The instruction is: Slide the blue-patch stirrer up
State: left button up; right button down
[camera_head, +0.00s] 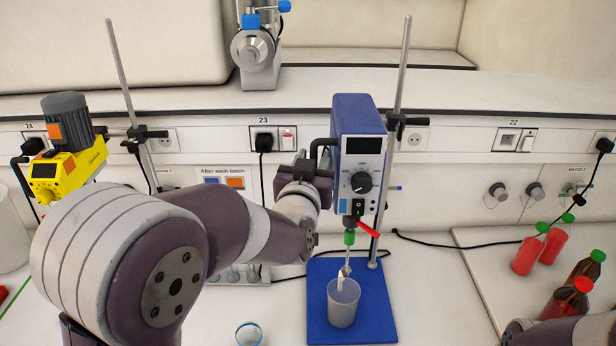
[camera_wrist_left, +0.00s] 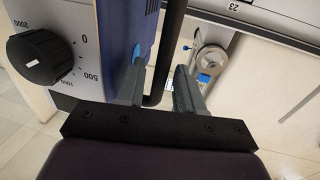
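The blue-patch stirrer (camera_head: 357,120) is a blue box with a grey face, a dial and a small light-blue patch, mounted on an upright metal rod (camera_head: 392,150). Its shaft hangs into a clear beaker (camera_head: 343,303) on a blue base plate (camera_head: 378,320). My left gripper (camera_head: 322,160) is at the black handle on the stirrer's left side. In the left wrist view the handle (camera_wrist_left: 167,50) runs between the two spread fingers of my left gripper (camera_wrist_left: 160,70), with gaps beside it. The stirrer's dial (camera_wrist_left: 40,58) shows there too. My right gripper is out of view.
A yellow stirrer (camera_head: 68,165) with an orange patch stands at the left on its own rod. A sign (camera_head: 222,178) shows a blue and an orange patch. A small glass (camera_head: 249,334) stands at the front.

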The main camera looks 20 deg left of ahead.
pick_arm(q)
jog(key=s+d+b, duration=0.1)
jog(key=s+b, duration=0.2)
jog(key=s, duration=0.8)
jog(key=shift+s+b, duration=0.3)
jog(key=shift+s, duration=0.05)
jog(key=shift+f, duration=0.1)
